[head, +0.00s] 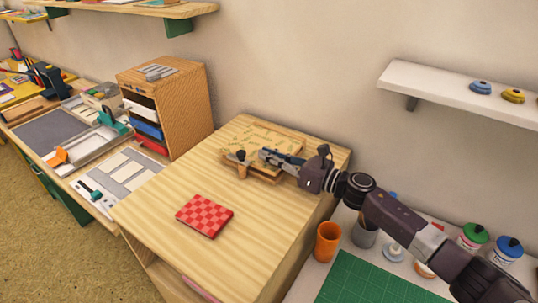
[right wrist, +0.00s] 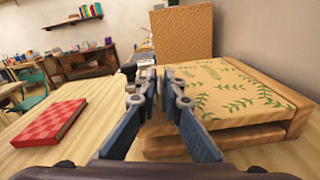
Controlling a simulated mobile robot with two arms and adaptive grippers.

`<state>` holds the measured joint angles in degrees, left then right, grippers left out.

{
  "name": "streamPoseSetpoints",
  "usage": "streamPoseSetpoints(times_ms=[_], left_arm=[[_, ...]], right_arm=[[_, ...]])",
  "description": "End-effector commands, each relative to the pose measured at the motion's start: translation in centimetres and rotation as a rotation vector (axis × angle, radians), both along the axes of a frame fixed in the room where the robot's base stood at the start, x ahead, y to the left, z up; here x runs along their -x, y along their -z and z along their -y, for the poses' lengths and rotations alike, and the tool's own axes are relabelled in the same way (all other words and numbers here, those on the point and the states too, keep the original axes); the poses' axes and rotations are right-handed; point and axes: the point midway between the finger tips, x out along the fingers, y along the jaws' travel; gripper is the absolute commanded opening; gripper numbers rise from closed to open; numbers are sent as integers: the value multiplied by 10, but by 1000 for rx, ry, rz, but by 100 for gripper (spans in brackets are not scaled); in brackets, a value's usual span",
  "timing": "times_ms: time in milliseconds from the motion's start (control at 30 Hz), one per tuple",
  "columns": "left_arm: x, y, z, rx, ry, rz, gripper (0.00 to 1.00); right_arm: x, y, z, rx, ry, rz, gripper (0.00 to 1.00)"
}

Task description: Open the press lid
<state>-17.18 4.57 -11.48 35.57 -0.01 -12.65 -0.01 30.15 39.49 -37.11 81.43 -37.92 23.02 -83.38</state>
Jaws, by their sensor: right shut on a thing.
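The wooden press (head: 262,174) stands at the back of the light wooden cabinet top. Its lid (head: 257,134), patterned with green leaves, lies over the base. In the right wrist view the lid (right wrist: 240,92) is on the right and looks down or nearly so. A small wooden handle with a dark top (head: 241,160) is at the press's front left. My right gripper (head: 264,156) reaches in from the right, over the press's front edge. In the wrist view its fingers (right wrist: 164,78) are close together on the lid's front part; the exact contact is hidden. My left gripper is not in view.
A red checkered block (head: 205,215) lies on the cabinet top in front of the press. A wooden drawer unit (head: 185,100) stands at the left. An orange cup (head: 327,242) and a green mat (head: 375,280) are at the right.

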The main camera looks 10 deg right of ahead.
Motion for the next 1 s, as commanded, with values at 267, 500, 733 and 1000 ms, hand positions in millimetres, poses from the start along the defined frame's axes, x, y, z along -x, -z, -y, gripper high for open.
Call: streamPoseSetpoints(times_ms=[267, 500, 733, 1000], left_arm=[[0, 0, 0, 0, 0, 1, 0], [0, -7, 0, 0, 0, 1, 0], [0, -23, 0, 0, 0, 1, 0], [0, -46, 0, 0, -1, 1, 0]], right_arm=[[1, 0, -1, -3, -3, -2, 0], [0, -8, 0, -33, -4, -31, 0], [-4, -29, 3, -129, -4, -127, 0], [-15, -61, 15, -300, -4, -298, 0]])
